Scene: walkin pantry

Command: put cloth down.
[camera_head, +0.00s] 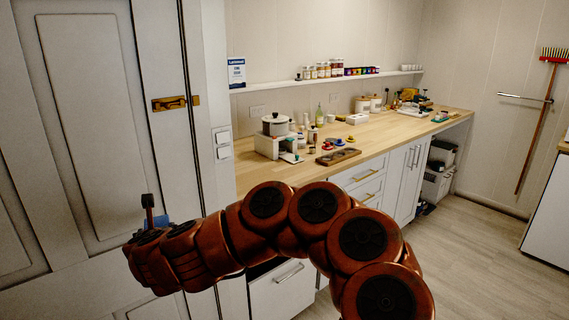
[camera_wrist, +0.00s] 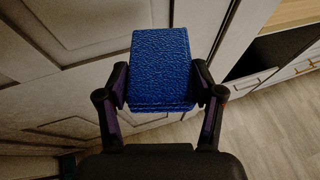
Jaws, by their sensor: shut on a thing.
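The cloth (camera_wrist: 160,70) is a blue, textured, block-like piece. In the wrist view it sits between the two fingers of my gripper (camera_wrist: 161,88), which is shut on it from both sides. In the head view my gripper (camera_head: 150,212) is at the left, in front of the white door, and only a small bit of the blue cloth (camera_head: 161,221) shows past my arm. The cloth is held in the air, apart from the counter.
A white panelled door (camera_head: 90,120) with a brass latch stands close behind my gripper. A wooden counter (camera_head: 245,178) runs along the wall to the right, with a pot (camera_head: 276,125), a dark wooden tray (camera_head: 338,157) and several small items. A narrow shelf above holds jars. Open floor (camera_head: 470,260) lies at right.

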